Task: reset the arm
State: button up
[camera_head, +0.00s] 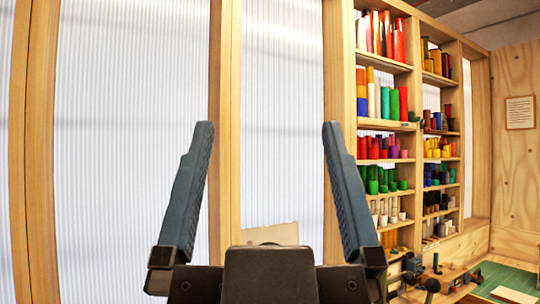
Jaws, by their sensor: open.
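My gripper (268,132) stands large in the middle of the camera view, its two dark blue-grey fingers pointing up. The fingers are wide apart and nothing is between them. Behind the gap are a translucent ribbed panel and a wooden post. The gripper's dark body fills the bottom middle and hides what lies behind it. No other part of my arm is clearly in view.
Wooden shelves (390,117) with colored rolls stand at the right. Below them is a bench with a green mat (493,281) and several small tools. A plywood wall (513,160) bears a paper note (520,112). Ribbed panels (130,150) in wooden frames fill the left.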

notch_tip(320, 180, down, 17)
jog(key=b, duration=1.6)
jog(key=shift+d+r, duration=0.2)
jog(key=shift+d, duration=0.05)
jog(key=shift+w, duration=0.1)
